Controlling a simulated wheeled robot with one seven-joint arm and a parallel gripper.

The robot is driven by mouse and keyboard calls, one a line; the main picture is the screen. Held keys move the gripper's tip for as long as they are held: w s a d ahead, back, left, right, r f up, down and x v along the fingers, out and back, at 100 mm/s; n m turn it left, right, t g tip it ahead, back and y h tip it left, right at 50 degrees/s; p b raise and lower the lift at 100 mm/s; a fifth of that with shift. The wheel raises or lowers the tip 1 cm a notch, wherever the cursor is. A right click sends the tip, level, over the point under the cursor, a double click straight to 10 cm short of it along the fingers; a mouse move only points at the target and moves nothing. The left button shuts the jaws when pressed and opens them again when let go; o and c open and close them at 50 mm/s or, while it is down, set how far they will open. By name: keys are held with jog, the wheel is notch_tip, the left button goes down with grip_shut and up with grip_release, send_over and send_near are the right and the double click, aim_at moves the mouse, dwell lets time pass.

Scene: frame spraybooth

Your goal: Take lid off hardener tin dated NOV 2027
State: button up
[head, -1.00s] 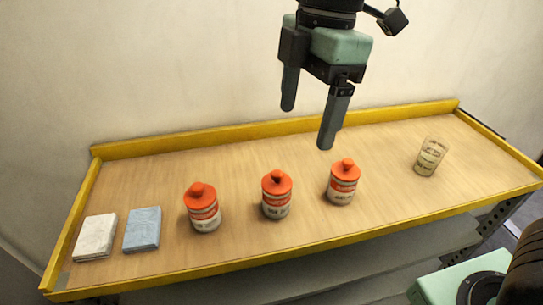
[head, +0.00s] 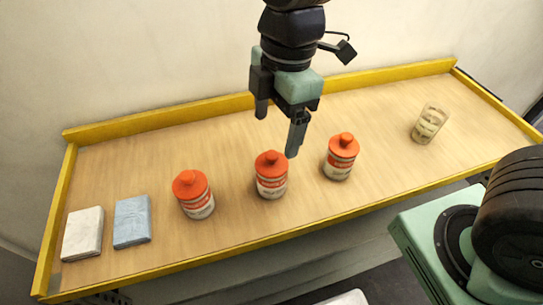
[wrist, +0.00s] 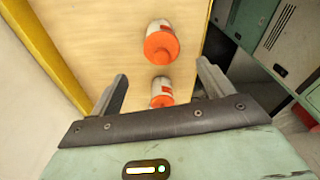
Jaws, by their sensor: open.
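Three white tins with orange-red lids stand upright in a row on the bench: a left tin (head: 194,195), a middle tin (head: 271,175) and a right tin (head: 340,157). All lids are on. Their labels are too small to read, so I cannot tell which is dated NOV 2027. My gripper (head: 277,135) points down, open and empty, above and slightly behind the middle tin. In the wrist view one tin (wrist: 162,92) shows between the fingers, partly hidden by the gripper body, and another tin (wrist: 160,42) stands beyond it.
A clear cup with a printed label (head: 428,124) stands at the right of the bench. A white pad (head: 83,233) and a blue pad (head: 132,221) lie at the left. A raised yellow rail (head: 160,118) edges the bench. The wood behind the tins is clear.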

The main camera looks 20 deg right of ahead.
aim_at(273, 154)
jog(key=shift+s+a+f+p, duration=0.15)
jog(key=shift+f+p, duration=0.25)
jog(key=shift+f, duration=1.3)
jog(key=shift+s+a+f+p, duration=0.1)
jog(key=shift+a+f+p, duration=0.2)
jog(key=shift+f, duration=1.4)
jog(key=shift+d, duration=0.1)
jog(key=c, duration=1.1)
jog(key=shift+o, duration=0.2)
